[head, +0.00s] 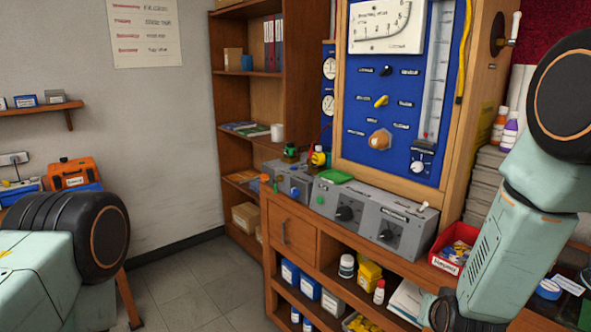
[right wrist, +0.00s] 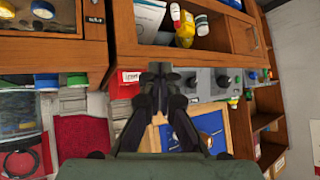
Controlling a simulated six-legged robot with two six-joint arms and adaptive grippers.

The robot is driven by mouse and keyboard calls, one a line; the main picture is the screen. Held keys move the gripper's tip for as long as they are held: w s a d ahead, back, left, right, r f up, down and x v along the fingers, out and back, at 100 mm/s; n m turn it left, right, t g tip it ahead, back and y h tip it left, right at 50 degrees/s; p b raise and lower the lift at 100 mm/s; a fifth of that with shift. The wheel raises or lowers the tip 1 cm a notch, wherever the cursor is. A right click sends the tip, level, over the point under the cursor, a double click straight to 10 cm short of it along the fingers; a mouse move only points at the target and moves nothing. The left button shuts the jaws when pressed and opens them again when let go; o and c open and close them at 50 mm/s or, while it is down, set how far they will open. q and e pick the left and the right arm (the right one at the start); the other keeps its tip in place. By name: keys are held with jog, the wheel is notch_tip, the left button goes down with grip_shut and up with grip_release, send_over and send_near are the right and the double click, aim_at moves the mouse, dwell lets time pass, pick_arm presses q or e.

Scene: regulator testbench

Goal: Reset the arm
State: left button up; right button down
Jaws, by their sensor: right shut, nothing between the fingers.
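My right arm comes in at the right of the head view, with its gripper (head: 452,312) low in front of the bench shelves, partly cut off by the bottom edge. In the right wrist view the right gripper (right wrist: 162,72) has its dark fingers together with nothing between them. My left arm shows at the lower left of the head view, but its gripper is out of the picture. The wooden testbench with its blue panel (head: 391,92) stands ahead; the panel carries a gauge, knobs and a glass tube. The panel also shows upside down in the wrist view (right wrist: 207,128).
Grey control boxes (head: 372,215) line the bench top, with a red bin (head: 455,250) at their right end. Bottles and boxes fill the shelf below. A bookcase (head: 238,100) stands behind left. An orange toolbox (head: 75,172) is at far left. The floor (head: 195,270) between is clear.

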jog(key=s+a+f+n+g+y+b, duration=0.1)
jog(key=s+f+g+b, duration=0.1)
jog(key=s+f, duration=0.6)
jog(key=s+a+f+n+g+b, duration=0.2)
jog(key=s+f, duration=0.7)
jog(key=s, duration=0.7)
jog(key=s+a+f+n+g+y+b, duration=0.1)
jog(key=s+f+g+b, duration=0.2)
jog(key=s+f+g, duration=0.2)
jog(key=s+f, duration=0.3)
jog(key=s, duration=0.4)
jog(key=shift+a+f+n+g+y, duration=0.2)
jog(key=shift+f+n+g+y, duration=0.1)
jog(key=shift+f, duration=0.05)
jog(key=shift+s, duration=0.2)
jog(key=shift+w, duration=0.15)
